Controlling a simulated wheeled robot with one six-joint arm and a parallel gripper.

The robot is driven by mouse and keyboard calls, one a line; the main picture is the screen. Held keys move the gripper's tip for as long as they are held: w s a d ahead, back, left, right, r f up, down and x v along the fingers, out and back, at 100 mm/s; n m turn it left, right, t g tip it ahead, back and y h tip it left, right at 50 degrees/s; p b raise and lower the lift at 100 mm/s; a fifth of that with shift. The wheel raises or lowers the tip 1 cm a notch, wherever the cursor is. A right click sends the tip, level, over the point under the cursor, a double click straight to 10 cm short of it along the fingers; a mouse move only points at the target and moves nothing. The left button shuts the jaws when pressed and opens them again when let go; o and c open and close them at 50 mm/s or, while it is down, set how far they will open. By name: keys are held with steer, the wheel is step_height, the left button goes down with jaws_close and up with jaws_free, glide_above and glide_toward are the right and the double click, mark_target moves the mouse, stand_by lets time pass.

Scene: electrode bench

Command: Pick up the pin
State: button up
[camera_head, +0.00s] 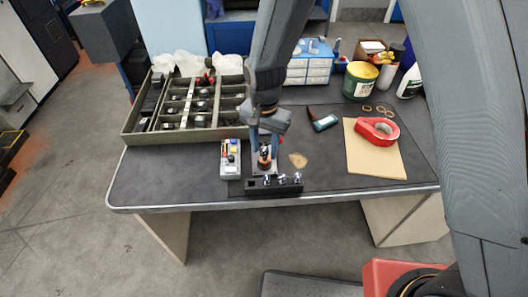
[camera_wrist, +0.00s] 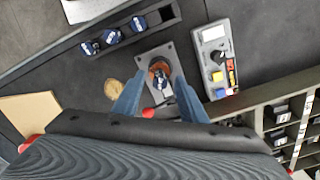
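A small upright dark-and-white piece with an orange-brown ring at its base (camera_wrist: 159,72) stands on a grey plate (camera_wrist: 145,62); it seems to be the pin, but I cannot be sure. In the head view the plate (camera_head: 259,171) lies near the table's front edge. My gripper (camera_wrist: 158,78) points down over it. Its two blue fingers are apart, one on each side of the piece, with a gap showing between. In the head view my gripper (camera_head: 264,146) partly hides the piece.
A black rail (camera_head: 274,187) with several small pieces lies in front of the plate. A grey box with coloured parts (camera_head: 230,160) is left of it, and a divided tray (camera_head: 130,133) is behind. A tape dispenser (camera_head: 377,131) sits on a tan board (camera_head: 374,160) at right.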

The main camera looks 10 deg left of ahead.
mark_target(265, 148)
steer(key=shift+f, duration=0.65)
steer(key=shift+c, duration=0.2)
jaws_close()
steer(key=shift+r, duration=0.15)
step_height(265, 148, up, 9)
steer(key=shift+r+b, duration=0.1)
steer(key=shift+b, duration=0.95)
steer(key=shift+r, duration=0.3)
